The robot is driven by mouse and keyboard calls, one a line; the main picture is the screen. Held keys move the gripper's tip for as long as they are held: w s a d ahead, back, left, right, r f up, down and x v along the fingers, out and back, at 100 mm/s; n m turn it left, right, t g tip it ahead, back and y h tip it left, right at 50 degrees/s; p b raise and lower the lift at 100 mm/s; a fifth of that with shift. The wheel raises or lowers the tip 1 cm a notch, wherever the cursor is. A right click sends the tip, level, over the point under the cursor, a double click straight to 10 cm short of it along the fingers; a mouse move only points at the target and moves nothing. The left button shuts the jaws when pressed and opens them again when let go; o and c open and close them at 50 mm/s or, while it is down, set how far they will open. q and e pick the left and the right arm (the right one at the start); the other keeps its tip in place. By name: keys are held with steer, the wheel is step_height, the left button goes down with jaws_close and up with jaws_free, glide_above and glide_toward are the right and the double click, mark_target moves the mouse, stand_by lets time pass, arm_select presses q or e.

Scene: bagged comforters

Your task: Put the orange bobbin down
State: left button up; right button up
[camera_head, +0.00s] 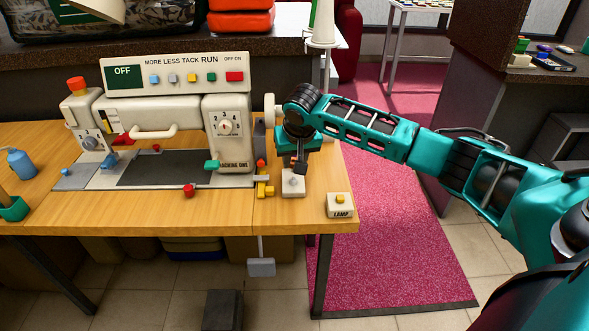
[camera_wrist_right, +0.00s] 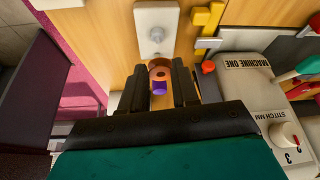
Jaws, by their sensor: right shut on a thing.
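The orange bobbin (camera_wrist_right: 160,70) shows in the right wrist view, between the two dark fingers of my right gripper (camera_wrist_right: 166,88). It looks like an orange-brown round piece with a dark centre, and a small purple part shows on its near side. My right gripper is shut on it. In the head view my right gripper (camera_head: 299,163) is over the table's right end, just above a white block with a small knob-like top (camera_head: 293,183). The bobbin is not clear there. That white block (camera_wrist_right: 156,28) lies just beyond the bobbin in the wrist view. My left gripper is out of view.
The sewing machine (camera_head: 160,130) stands left of my right gripper, with a yellow part (camera_head: 264,188) close by. The lamp switch (camera_head: 340,204) sits at the wooden table's (camera_head: 225,215) front right corner. A red knob (camera_head: 189,190) is near the machine's front. The table's right edge is close.

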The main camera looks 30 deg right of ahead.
step_height(320, 180, down, 3)
steer(key=shift+f, duration=0.2)
steer(key=shift+f, duration=0.55)
steer(key=o, duration=1)
